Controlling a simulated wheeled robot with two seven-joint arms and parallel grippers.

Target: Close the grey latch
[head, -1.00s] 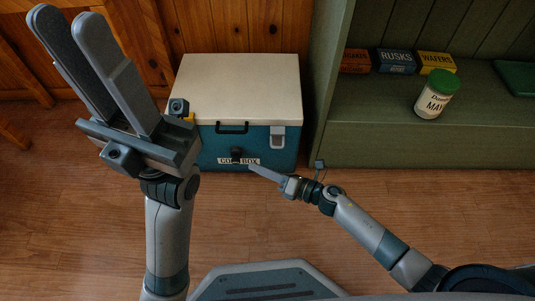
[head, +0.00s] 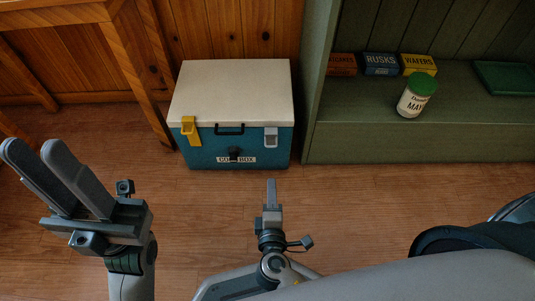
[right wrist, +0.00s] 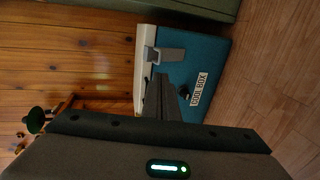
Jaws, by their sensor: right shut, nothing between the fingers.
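The grey latch (head: 271,137) is on the right of the front of the teal cool box (head: 205,150), at the edge of its white lid (head: 235,90). Its flap hangs down over the front; whether it is fastened I cannot tell. In the right wrist view the grey latch (right wrist: 168,54) lies just beyond my fingers. My right gripper (head: 271,182) is shut and empty, pointing at the box from in front, below the latch and apart from it. It also shows in the right wrist view (right wrist: 161,80). My left gripper (head: 34,150) is open and empty, left of the box.
A yellow latch (head: 190,130) is on the box's left front. A black handle (head: 229,130) is between the latches. A green shelf unit (head: 400,145) stands close on the right, holding a jar (head: 416,97) and small boxes. A wooden table leg is behind left. The floor in front is clear.

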